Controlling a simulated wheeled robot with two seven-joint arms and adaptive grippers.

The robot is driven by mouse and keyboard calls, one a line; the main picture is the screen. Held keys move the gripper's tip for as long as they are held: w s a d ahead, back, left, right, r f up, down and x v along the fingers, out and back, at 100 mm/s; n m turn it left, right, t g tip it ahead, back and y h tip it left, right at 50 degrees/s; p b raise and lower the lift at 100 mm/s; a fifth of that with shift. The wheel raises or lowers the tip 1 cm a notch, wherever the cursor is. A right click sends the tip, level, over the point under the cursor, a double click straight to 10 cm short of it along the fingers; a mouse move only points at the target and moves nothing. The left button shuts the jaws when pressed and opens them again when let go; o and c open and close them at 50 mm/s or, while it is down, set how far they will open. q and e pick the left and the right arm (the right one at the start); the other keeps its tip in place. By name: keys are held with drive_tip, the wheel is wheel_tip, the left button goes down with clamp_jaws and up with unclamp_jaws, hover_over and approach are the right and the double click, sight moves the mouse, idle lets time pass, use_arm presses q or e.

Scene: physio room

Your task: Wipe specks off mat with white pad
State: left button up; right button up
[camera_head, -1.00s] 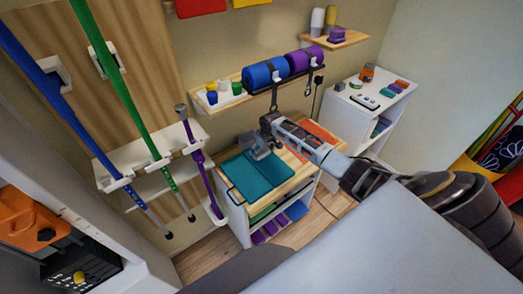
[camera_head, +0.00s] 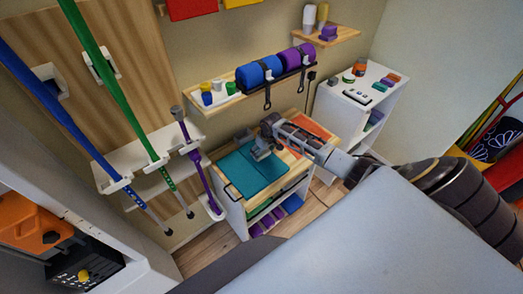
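The teal mat (camera_head: 250,180) lies on top of the low wood-topped cart below the wall shelf. My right arm reaches in from the right, and its gripper (camera_head: 261,153) points down over the back part of the mat. The fingers are small and partly hidden by the wrist, so I cannot tell whether they are open or shut. The white pad cannot be made out; it may be hidden under the gripper. No specks can be made out on the mat at this size. My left gripper is not in view.
An orange flat item (camera_head: 316,133) lies on the cart right of the mat. Blue and purple rolls (camera_head: 259,73) and small cups hang or stand on the shelf behind. A white cabinet (camera_head: 365,97) stands at right, and poles in a white rack (camera_head: 150,150) at left.

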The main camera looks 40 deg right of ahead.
sight(271, 164)
drive_tip(key=shift+s+f, duration=0.15)
drive_tip(key=shift+s, duration=0.05)
drive_tip(key=shift+s+d+r, duration=0.1)
drive_tip(key=shift+s, duration=0.7)
drive_tip(key=shift+s+d+r, duration=0.1)
drive_tip(key=shift+s, duration=0.7)
drive_tip(key=shift+s, duration=0.1)
drive_tip(key=shift+s+f, duration=0.1)
drive_tip(key=shift+s, duration=1.6)
drive_tip(key=shift+s+d+f, duration=0.1)
drive_tip(key=shift+s, duration=0.1)
drive_tip(key=shift+s+d, duration=0.1)
drive_tip(key=shift+s, duration=1.55)
drive_tip(key=shift+r, duration=0.2)
